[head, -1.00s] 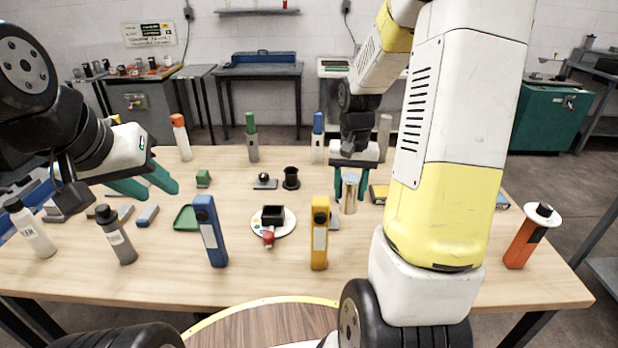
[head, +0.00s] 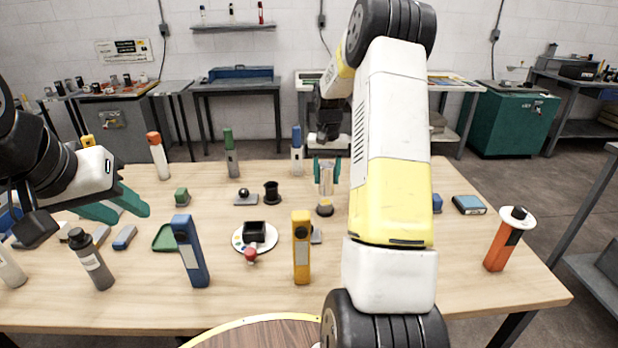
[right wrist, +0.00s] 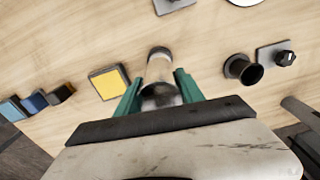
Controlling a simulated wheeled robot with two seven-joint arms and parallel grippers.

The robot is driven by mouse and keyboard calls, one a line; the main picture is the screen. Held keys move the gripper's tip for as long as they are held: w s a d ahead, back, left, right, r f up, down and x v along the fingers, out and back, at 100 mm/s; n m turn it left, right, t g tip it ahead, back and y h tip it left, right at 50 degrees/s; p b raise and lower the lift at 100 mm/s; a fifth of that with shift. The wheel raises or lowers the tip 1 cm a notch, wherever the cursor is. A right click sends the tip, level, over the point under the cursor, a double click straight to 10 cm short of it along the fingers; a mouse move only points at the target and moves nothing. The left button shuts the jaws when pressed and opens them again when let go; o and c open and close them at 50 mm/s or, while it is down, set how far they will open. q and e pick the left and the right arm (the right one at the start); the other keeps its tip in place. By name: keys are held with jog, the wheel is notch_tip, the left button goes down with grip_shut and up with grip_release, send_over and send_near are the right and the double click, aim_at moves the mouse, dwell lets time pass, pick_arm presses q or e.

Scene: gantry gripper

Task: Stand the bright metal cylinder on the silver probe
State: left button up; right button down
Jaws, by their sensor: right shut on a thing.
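The bright metal cylinder (head: 325,192) is upright between the green fingers of my right gripper (head: 327,172), which is shut on it. Its lower end is dark, and I cannot tell whether it touches the table. The right wrist view shows the cylinder (right wrist: 160,70) between both fingertips (right wrist: 158,88). The silver probe is hidden in the head view now, apparently behind my right arm. My left gripper (head: 122,207) is open and empty over the table's left side.
Orange (head: 158,155), green (head: 231,152) and blue (head: 297,150) topped probes stand along the back. A black spool (head: 272,192) stands left of the cylinder. A yellow holder (head: 301,247), a blue holder (head: 190,250) and a white plate (head: 268,240) are nearer the front.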

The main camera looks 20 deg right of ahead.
aim_at(326, 185)
jog(key=shift+f, duration=1.65)
jog(key=shift+f, duration=0.1)
jog(key=c, duration=0.7)
grip_release()
jog(key=shift+f, duration=0.1)
